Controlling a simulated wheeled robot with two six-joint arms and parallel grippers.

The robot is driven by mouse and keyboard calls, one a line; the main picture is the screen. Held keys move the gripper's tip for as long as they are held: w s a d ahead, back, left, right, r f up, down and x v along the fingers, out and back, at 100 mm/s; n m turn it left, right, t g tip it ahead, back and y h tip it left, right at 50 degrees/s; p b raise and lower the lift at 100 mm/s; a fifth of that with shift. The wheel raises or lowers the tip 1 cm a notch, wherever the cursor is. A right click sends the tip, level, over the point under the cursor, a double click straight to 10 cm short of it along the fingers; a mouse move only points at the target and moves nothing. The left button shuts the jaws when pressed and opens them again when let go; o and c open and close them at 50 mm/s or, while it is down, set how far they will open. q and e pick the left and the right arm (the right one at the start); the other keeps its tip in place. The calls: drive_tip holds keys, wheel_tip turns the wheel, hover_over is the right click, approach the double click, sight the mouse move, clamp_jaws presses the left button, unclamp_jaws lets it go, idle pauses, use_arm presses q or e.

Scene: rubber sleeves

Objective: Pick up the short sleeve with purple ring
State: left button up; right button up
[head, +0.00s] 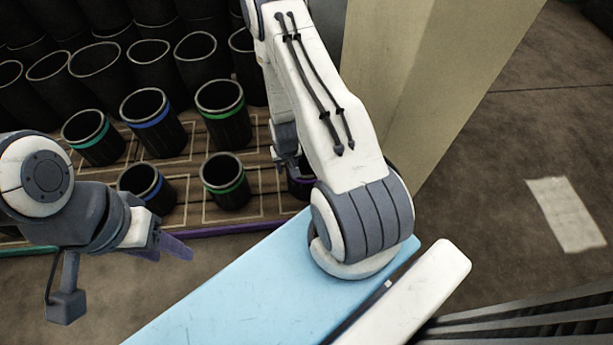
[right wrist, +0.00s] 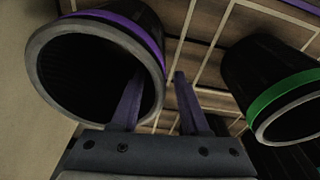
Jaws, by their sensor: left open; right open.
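The short black sleeve with the purple ring (right wrist: 150,42) stands at the upper left of the right wrist view, its grey-rimmed mouth facing the camera. In the head view the sleeve (head: 300,187) is mostly hidden behind my right arm. My right gripper (right wrist: 160,74) is open at its rim. One finger overlaps the dark mouth and the other is outside the wall, so the near wall lies between them. I cannot tell how deep the first finger reaches. My left gripper (head: 174,246) is open and empty, over the floor in front of the pallet.
A short green-ringed sleeve (right wrist: 270,80) stands close right of my right gripper in its wrist view. In the head view, a blue-ringed sleeve (head: 148,187) and taller sleeves fill the wooden pallet (head: 270,208). A beige post (head: 400,80) stands right of my right arm.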

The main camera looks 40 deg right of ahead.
drive_tip(key=shift+w+f, duration=0.1)
drive_tip(key=shift+f, duration=0.5)
clamp_jaws()
idle(0.9)
